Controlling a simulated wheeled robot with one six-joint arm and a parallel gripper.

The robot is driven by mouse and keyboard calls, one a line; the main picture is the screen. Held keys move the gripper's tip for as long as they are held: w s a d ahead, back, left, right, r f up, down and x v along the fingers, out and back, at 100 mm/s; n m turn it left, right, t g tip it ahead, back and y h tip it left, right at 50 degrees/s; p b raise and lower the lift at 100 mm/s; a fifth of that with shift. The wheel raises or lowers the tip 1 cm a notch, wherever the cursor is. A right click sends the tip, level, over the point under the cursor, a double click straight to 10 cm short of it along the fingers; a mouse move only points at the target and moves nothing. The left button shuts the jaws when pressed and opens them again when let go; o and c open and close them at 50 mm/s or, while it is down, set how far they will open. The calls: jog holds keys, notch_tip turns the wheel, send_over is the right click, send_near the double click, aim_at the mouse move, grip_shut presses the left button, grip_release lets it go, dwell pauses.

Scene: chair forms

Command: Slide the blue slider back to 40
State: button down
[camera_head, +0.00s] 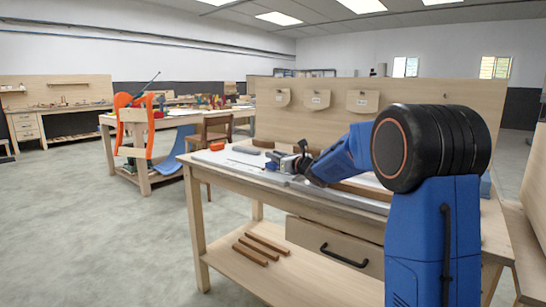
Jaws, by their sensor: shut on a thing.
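My gripper (284,162) is over the worktop of the near wooden bench, at the end of my blue arm. It is small in the view and is shut on a small part at a long grey strip (250,173) along the bench's front edge. That part is mostly hidden by the jaws; its place fits the blue slider, but its colour and outline are too small to make out. No scale marks or the number 40 can be read from here.
Brown wooden strips (260,248) lie on the lower shelf, beside a drawer (330,243). A wooden chair (213,130) stands behind. Open floor lies left.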

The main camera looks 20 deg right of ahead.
jog(key=c, duration=1.5)
grip_release()
jog(key=shift+s+d, duration=0.1)
jog(key=shift+d, duration=0.1)
jog(key=shift+c, duration=0.2)
jog(key=shift+s, duration=0.1)
jog(key=v, duration=1.7)
jog(key=shift+s, duration=0.1)
